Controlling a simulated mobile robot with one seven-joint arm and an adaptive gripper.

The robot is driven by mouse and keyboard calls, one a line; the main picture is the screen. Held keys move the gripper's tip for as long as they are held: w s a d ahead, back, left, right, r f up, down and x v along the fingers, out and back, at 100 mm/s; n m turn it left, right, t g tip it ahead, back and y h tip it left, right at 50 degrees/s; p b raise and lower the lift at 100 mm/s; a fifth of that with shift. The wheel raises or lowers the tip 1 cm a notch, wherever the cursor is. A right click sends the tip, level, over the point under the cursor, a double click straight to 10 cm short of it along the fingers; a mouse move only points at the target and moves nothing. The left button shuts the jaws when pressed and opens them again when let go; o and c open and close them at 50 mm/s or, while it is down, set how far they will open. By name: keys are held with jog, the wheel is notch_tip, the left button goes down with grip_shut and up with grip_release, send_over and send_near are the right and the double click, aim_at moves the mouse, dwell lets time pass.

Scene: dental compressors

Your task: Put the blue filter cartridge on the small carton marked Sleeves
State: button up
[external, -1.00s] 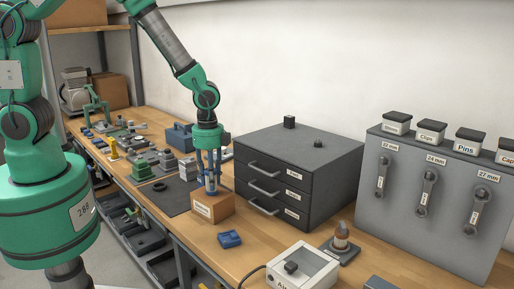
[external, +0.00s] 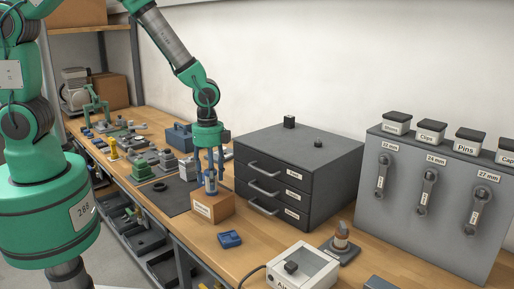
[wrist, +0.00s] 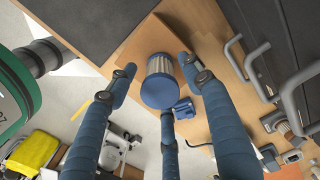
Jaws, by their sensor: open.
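The blue filter cartridge (external: 210,184) stands upright on top of the small carton (external: 207,209). Its round blue end and pale pleated side show in the wrist view (wrist: 161,88). The carton is a light brown box with a white label, too small to read here; part of its top shows behind the cartridge in the wrist view (wrist: 143,47). My gripper (external: 213,174) points down over the carton. Its three blue fingers are open around the cartridge, with gaps visible beside it in the wrist view.
A dark drawer cabinet (external: 297,170) with protruding handles stands close to the right of the carton. A small blue object (external: 229,239) lies on the bench in front. A dark mat (external: 172,195) lies to the left. A white-framed box (external: 292,268) stands at the front right.

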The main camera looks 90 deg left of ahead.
notch_tip(320, 180, up, 11)
jog(key=shift+r+p, duration=0.2)
jog(key=shift+p, duration=0.1)
dwell(0.8)
jog(key=s+d+r+n+t, duration=0.1)
jog(key=s+d+r+n, duration=0.2)
jog(key=r, duration=0.5)
jog(key=s+d+r+n+t, duration=0.1)
jog(key=s+d+r, duration=0.25)
jog(key=r, duration=0.55)
jog(key=s+d+r+n+t, duration=0.1)
jog(key=s+d+r+n, duration=0.1)
jog(key=s+r, duration=0.3)
jog(key=s+d+r+n+t, duration=0.2)
jog(key=s+r, duration=0.3)
jog(key=s, duration=0.7)
jog(key=shift+s+d+n+t, duration=0.3)
jog(key=shift+d+n, duration=0.2)
jog(key=shift+d, duration=0.35)
